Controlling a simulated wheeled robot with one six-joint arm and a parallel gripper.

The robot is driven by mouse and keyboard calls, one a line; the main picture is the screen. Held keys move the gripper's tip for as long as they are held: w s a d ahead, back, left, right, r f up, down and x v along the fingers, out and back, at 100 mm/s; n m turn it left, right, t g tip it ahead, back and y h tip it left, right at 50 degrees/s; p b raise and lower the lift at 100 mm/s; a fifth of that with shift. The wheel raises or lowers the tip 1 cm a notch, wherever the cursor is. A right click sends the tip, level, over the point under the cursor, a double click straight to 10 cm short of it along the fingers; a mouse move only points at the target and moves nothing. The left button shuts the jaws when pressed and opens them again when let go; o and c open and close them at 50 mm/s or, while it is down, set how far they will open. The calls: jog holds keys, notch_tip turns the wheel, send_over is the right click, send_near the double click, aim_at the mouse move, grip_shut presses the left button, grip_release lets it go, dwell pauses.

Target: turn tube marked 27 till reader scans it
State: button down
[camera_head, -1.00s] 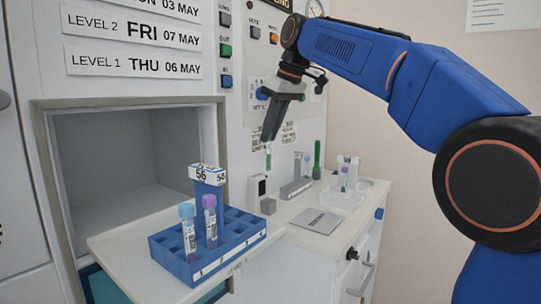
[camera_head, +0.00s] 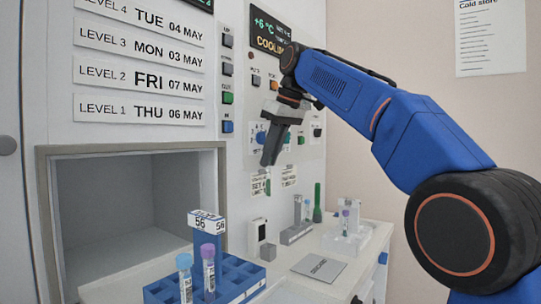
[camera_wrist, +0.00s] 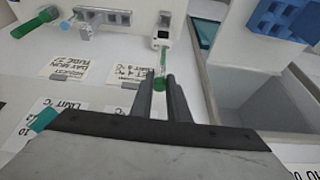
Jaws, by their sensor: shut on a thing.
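My gripper (camera_head: 268,162) is shut on a slim green-capped tube (camera_head: 268,184), which hangs roughly upright below the fingertips. In the wrist view, the tube's green cap (camera_wrist: 159,85) sits between the two dark fingers, and its body extends toward the reader. No number can be read on it. The white reader box (camera_head: 257,234) with a dark window stands on the counter against the wall, below the tube; it also shows in the wrist view (camera_wrist: 162,36). In the head view the tube is above the reader, with a visible gap.
A blue rack (camera_head: 236,270) marked 56 holds two capped tubes at the front left, before an open compartment (camera_head: 130,215). A grey holder (camera_head: 296,235), a green upright object (camera_head: 317,205) and a white tray (camera_head: 338,245) with tubes stand to the right. A grey plate (camera_head: 319,267) lies on the counter.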

aim_at(270, 185)
notch_tip(270, 185, down, 8)
jog(key=m, duration=0.2)
jog(key=shift+s+m+t+h, duration=0.1)
jog(key=shift+m+t+h, duration=0.3)
jog(key=shift+f, duration=2.5)
jog(key=shift+f, duration=1.65)
jog(key=c, duration=1.6)
grip_release()
jog(key=shift+r, duration=0.1)
jog(key=v, duration=1.7)
jog(key=shift+d+r, duration=0.1)
